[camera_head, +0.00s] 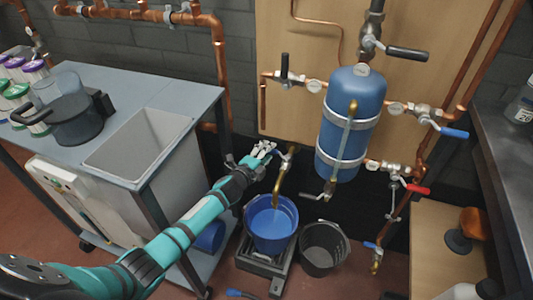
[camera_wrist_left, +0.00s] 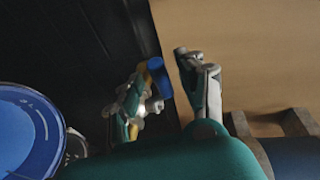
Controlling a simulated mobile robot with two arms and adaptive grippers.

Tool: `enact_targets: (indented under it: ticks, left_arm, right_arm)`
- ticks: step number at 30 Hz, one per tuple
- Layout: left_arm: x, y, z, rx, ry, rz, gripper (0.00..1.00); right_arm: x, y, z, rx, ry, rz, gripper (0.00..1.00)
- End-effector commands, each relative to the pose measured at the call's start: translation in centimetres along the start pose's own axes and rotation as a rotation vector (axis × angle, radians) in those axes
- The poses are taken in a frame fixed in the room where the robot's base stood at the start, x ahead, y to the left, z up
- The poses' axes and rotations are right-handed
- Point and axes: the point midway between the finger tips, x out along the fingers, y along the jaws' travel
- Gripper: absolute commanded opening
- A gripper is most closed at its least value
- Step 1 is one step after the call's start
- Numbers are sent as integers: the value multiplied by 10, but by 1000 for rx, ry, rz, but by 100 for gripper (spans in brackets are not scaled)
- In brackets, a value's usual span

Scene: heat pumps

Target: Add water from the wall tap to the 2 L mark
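A blue bucket (camera_head: 288,240) stands under the wall tap's brass spout (camera_head: 278,183). Its inside shows a lighter blue surface; I cannot tell the water level. In the left wrist view the bucket (camera_wrist_left: 22,132) is cut off at the left edge, with pale marks inside its rim. My left gripper (camera_head: 266,149) is at the tap's upper left, close to its grey valve body (camera_head: 284,160). In the wrist view a grey finger is at the right, beside a cluttered shape with a blue tip; I cannot tell whether the fingers hold anything. My right gripper is not visible.
A black bucket (camera_head: 323,249) stands right of the blue one. The blue bucket sits on a dark stand (camera_head: 262,263). A blue tank (camera_head: 352,113) with valves and copper pipes hangs on the wooden panel. A grey table with an open basin (camera_head: 140,140) is left, close to my arm.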

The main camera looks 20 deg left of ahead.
Motion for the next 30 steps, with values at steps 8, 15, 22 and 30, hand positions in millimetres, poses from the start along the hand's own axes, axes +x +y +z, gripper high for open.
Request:
enact_targets:
  ticks: [8,15,22,30]
  left_arm:
    - [-19,1,2,1,-2,1,39]
    - [-67,1,0,2,1,2,39]
    - [-107,1,0,0,0,2,39]
    - [-120,0,0,0,1,-1,39]
  right_arm:
    - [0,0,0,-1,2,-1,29]
    - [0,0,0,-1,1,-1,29]
    - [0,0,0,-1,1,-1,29]
    - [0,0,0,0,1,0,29]
